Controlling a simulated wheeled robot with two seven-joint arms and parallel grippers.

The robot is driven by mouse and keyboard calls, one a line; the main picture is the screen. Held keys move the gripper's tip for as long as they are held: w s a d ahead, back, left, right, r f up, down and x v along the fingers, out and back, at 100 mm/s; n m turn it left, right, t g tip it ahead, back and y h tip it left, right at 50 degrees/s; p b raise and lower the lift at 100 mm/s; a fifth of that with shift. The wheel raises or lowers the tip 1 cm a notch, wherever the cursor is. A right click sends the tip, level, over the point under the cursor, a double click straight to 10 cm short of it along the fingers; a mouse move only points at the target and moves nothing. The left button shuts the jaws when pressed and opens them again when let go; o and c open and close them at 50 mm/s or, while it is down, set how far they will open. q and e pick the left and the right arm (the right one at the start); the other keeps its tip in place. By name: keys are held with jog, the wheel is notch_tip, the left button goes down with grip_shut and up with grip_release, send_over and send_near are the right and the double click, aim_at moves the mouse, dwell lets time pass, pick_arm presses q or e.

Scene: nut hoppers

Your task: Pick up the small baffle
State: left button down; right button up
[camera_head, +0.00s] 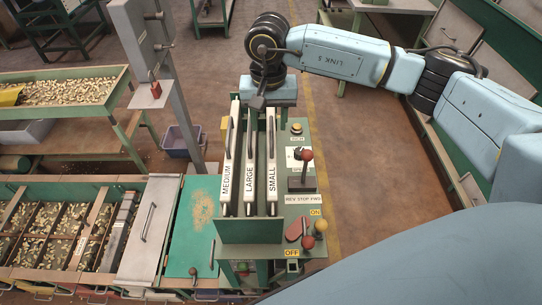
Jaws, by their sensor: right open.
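The small baffle (271,188) is a white upright plate with a dark handle, labelled SMALL. It stands rightmost in a green rack (250,230) at the picture's middle. The large baffle (249,190) stands beside it, and the medium baffle (226,195) is leftmost. My right gripper (259,98) is at the rack's far end, close above the baffles' far ends. It is open, and no baffle is seen in it. Its fingers are small and partly hidden, so I cannot tell whether they touch a handle. My left gripper is out of view.
Right of the rack is a control panel (300,215) with red and yellow knobs. Left are a green plate (197,225), nut-filled bins (45,235) and a grey post (172,100). A purple crate (183,142) sits on the floor. Floor right of the panel is clear.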

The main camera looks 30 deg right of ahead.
aim_at(271, 128)
jog(key=f, duration=0.3)
jog(key=f+p, duration=0.1)
jog(key=f, duration=0.1)
jog(key=shift+d, duration=0.35)
jog(key=shift+f, duration=0.15)
jog(key=shift+c, duration=0.7)
grip_shut()
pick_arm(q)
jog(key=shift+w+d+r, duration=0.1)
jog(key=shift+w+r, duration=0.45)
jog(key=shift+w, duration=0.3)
pick_arm(e)
jog(key=shift+w, duration=0.1)
